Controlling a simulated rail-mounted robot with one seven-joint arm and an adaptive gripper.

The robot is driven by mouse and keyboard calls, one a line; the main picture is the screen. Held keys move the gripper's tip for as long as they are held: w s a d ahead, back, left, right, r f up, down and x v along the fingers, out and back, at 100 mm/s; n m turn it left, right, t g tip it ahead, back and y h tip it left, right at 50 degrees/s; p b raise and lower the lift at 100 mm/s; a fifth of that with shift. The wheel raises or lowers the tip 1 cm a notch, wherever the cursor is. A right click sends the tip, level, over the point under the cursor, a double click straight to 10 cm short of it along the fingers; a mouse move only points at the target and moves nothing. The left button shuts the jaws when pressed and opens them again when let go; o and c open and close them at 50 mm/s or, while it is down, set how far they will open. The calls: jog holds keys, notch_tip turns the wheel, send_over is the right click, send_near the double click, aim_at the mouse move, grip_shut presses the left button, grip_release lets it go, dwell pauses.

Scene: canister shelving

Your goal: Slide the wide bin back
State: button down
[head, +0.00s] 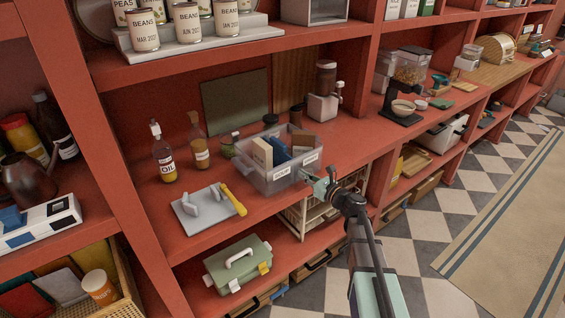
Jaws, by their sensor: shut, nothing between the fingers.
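The wide bin (281,182) is a clear, labelled plastic bin on the middle red shelf. It holds a tan box, a blue item and other packets, and its front lies near the shelf's front edge. My gripper (317,183) is shut and empty at the bin's front right corner. It looks very close to the bin's front, but I cannot tell whether it touches. My arm comes up from the lower right and hides part of the shelf edge.
An oil bottle (163,155) and a second bottle (198,142) stand left of the bin. A grey tray with a yellow-handled tool (233,200) lies front left. A red upright (379,180) is to the right.

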aim_at(296, 170)
jog(key=shift+x, duration=2.3)
jog(key=shift+s, duration=0.1)
jog(key=b+v, duration=0.1)
jog(key=v, duration=0.9)
jog(key=shift+b, duration=0.3)
dwell(0.3)
